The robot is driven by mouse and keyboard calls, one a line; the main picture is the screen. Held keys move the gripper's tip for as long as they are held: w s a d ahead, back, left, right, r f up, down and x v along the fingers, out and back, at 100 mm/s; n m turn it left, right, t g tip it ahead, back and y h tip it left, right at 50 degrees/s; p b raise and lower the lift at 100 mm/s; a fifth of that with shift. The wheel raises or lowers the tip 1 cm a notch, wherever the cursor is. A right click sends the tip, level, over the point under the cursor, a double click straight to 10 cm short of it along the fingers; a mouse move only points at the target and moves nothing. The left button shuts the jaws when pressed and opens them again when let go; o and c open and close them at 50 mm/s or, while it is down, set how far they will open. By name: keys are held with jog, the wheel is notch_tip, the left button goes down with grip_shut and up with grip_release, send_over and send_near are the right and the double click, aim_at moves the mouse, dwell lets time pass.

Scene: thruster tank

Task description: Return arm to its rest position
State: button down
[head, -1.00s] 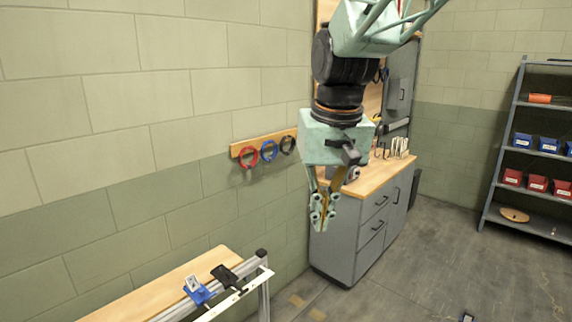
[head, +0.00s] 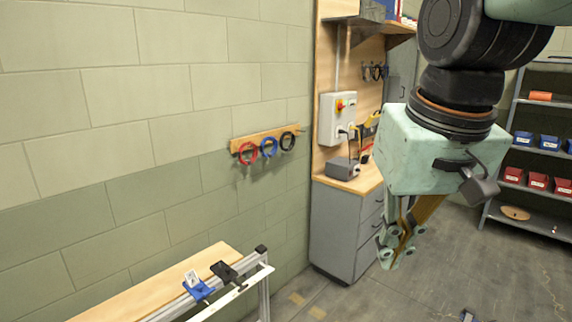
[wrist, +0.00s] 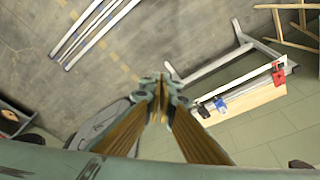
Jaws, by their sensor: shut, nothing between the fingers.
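My gripper (head: 392,252) hangs from my arm at the right of the head view, pointing down. Its fingers are together with nothing between them. It is in the air in front of the grey cabinet (head: 335,228) and partly hides it. In the wrist view my gripper (wrist: 162,82) shows shut and empty, with the concrete floor (wrist: 190,30) far beyond its tips.
A bench with a wooden top (head: 150,285) and blue and black clamps (head: 197,286) stands lower left. Cable coils (head: 268,147) hang on the wall. A shelf (head: 520,130) with bins stands at right. Floor between is mostly clear.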

jog(key=s+d+f+b, duration=0.1)
jog(key=s+d+f, duration=0.1)
jog(key=s, duration=0.5)
jog(key=s+d+f, duration=0.2)
jog(key=s, duration=0.5)
jog(key=shift+s+d+f+m+t+b, duration=0.15)
jog(key=shift+s+f+m+t+b, duration=0.15)
jog(key=shift+m+t+b, duration=0.1)
jog(key=shift+w+r, duration=0.1)
jog(key=shift+r, duration=0.05)
dwell(0.6)
